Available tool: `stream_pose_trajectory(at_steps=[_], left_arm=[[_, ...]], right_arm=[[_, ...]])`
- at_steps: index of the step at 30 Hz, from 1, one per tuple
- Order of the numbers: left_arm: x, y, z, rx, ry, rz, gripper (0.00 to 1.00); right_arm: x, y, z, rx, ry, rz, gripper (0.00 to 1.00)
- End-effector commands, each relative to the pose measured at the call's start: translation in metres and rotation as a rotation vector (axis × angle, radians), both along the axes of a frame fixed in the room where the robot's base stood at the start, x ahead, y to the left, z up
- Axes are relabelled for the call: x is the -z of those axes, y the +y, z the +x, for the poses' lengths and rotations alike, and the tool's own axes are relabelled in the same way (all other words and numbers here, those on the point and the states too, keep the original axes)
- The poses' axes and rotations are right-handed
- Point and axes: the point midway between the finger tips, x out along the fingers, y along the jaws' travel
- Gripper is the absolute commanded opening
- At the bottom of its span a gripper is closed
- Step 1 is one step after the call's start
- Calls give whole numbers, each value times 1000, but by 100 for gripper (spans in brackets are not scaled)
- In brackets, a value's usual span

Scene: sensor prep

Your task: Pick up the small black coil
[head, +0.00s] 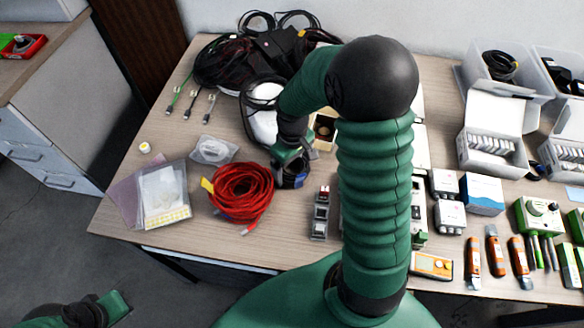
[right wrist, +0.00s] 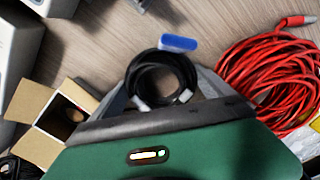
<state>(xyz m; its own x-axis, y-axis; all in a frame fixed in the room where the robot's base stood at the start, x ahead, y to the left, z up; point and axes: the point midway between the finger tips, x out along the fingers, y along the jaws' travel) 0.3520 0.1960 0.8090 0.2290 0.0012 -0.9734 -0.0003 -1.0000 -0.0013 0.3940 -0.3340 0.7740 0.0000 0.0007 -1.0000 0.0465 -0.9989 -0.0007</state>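The small black coil (right wrist: 161,78) lies on the wooden table, with pale ends and a blue tag beside it. In the head view the coil (head: 295,180) is partly hidden by my right gripper (head: 292,160), which is over it and points down. In the right wrist view the grey fingers of my right gripper (right wrist: 162,95) are spread, one on each side of the coil's near part. I cannot tell whether they touch it. Part of my left arm shows at the bottom left of the head view, with a green end piece (head: 118,306); its fingers cannot be made out.
A red cable coil (head: 240,192) lies close to the left of the black coil. A small open cardboard box (right wrist: 52,115) stands on the other side. A large heap of black cables (head: 250,58) lies behind. A small grey-and-red device (head: 321,215) stands nearer the front edge.

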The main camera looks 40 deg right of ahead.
Motion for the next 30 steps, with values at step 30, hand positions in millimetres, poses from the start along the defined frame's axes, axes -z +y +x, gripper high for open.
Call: stream_pose_trajectory(at_steps=[30], left_arm=[[-27,0,0,0,0,0,0]], right_arm=[[-95,-1,1,1,-2,-1,41]])
